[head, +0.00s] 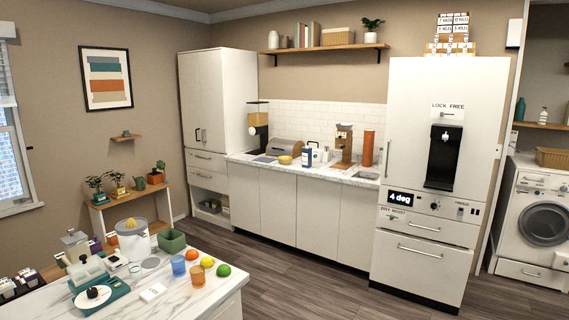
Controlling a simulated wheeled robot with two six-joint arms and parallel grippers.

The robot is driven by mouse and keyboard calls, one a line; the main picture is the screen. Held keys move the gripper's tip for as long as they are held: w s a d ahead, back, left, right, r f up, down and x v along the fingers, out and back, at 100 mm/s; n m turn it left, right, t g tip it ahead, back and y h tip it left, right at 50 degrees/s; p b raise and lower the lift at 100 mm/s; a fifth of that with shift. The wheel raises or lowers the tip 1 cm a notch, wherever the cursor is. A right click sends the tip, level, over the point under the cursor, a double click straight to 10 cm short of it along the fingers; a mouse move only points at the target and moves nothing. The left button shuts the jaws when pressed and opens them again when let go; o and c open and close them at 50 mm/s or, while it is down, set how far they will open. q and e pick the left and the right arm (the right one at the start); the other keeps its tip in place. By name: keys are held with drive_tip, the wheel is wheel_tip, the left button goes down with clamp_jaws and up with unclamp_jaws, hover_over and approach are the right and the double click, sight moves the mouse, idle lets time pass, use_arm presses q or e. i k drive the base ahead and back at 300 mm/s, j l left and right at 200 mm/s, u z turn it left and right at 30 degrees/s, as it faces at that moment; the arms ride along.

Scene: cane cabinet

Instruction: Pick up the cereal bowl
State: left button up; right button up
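A small yellow bowl (285,160) stands on the far counter, between a dark flat item on its left and a blue container (307,156) on its right. It is the only round bowl I can make out on that counter, and it looks upright. It is too small in view to tell what is inside. Neither of my grippers shows in the head view.
A marble-topped island (205,294) with a juicer, a scale, cups and fruit stands at the near left. Dark wood floor (293,272) lies clear between it and the counter (346,174). A tall white fridge (425,230) stands right of the counter.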

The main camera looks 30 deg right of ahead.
sight(285, 161)
drive_tip(key=i+l+z, duration=0.3)
drive_tip(key=l+z, duration=0.2)
drive_tip(key=i+l+z, duration=0.65)
drive_tip(key=i+z, duration=0.3)
drive_tip(key=i+l+z, duration=0.1)
drive_tip(key=i+z, duration=0.35)
drive_tip(key=i+u, duration=0.2)
drive_tip(key=i, duration=0.35)
drive_tip(key=i+l+u, duration=0.15)
drive_tip(key=i, duration=0.35)
drive_tip(key=i+j+u, duration=0.2)
drive_tip(key=i+u, duration=0.8)
drive_tip(key=i+l+u, duration=0.15)
drive_tip(key=i+u, duration=0.35)
drive_tip(key=i+j+u, duration=0.1)
drive_tip(key=i, duration=0.35)
drive_tip(key=i+j+u, duration=0.1)
drive_tip(key=i, duration=0.35)
drive_tip(key=i+j+z, duration=0.2)
drive_tip(key=z, duration=0.15)
drive_tip(key=i+j+z, duration=0.85)
drive_tip(key=j+z, duration=0.2)
drive_tip(key=i+j+z, duration=0.15)
drive_tip(key=j+z, duration=0.2)
drive_tip(key=i+j+z, duration=0.1)
drive_tip(key=j+z, duration=0.25)
drive_tip(key=j, duration=0.25)
